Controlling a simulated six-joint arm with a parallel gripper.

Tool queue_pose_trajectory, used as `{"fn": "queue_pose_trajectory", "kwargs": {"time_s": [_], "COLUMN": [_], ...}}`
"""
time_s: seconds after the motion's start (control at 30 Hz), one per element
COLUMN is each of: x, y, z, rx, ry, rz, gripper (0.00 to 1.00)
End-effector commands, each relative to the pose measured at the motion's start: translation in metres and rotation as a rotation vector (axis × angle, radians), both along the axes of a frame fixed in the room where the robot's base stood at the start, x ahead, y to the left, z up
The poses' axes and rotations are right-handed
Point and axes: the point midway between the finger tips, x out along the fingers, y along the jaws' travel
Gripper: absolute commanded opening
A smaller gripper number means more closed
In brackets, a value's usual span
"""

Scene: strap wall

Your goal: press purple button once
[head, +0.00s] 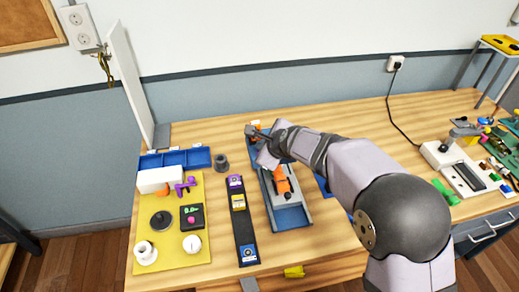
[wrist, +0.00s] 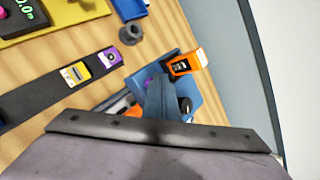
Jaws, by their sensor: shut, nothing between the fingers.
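A black strip (head: 241,222) lies on the wooden table left of centre. It carries a purple button (head: 235,182) at its far end, a yellow one (head: 238,202) and a blue one (head: 248,252) at its near end. In the wrist view the purple button (wrist: 107,58) and yellow button (wrist: 75,73) show at upper left, uncovered. My gripper (head: 251,131) is shut and empty, beyond and right of the strip, above the back of a blue tray (head: 292,217). Its closed fingers show in the wrist view (wrist: 156,85), apart from the purple button.
An orange tool (head: 281,181) lies in the blue tray, and an orange device (wrist: 188,63) stands near my fingers. A yellow board (head: 172,256) with knobs and a display lies left. Bare wood surrounds the strip.

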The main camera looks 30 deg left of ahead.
Motion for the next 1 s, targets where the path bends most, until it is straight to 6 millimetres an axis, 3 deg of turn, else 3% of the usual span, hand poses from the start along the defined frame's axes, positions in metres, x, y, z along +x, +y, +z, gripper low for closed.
{"fn": "queue_pose_trajectory", "kwargs": {"time_s": [0.3, 0.77, 1.0], "x": [0.0, 0.0, 0.0], "y": [0.0, 0.0, 0.0], "z": [0.014, 0.016, 0.032], "rx": [-0.001, 0.0, 0.0], "ry": [0.002, 0.0, 0.001], "rz": [0.001, 0.0, -0.001], "gripper": [0.0, 0.0, 0.0]}}
